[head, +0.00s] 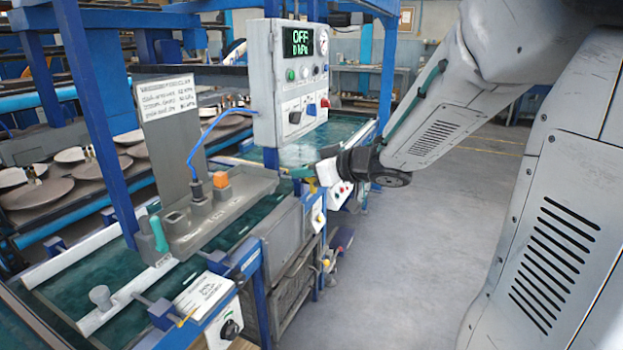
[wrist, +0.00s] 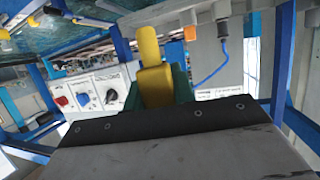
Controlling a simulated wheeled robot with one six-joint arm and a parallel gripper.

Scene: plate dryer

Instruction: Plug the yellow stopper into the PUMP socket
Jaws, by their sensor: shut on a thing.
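The yellow stopper (wrist: 150,48) stands upright between the green fingers of my gripper (wrist: 166,86) in the wrist view, and the fingers are shut on it. In the head view my gripper (head: 304,171) is over the bench near its front edge, right of the grey socket block (head: 235,207) and apart from it. The stopper is hard to make out there. The block carries an orange plug (head: 221,180) and a grey plug with a blue hose (head: 198,190). I cannot read the labels, so I cannot tell which socket is PUMP.
A control box (head: 263,75) with a green display reading OFF stands behind the block. A sign board (head: 170,115) stands at its left. A teal handle (head: 158,233) stands at the block's front left. Blue posts frame the bench. The floor (head: 415,260) at right is clear.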

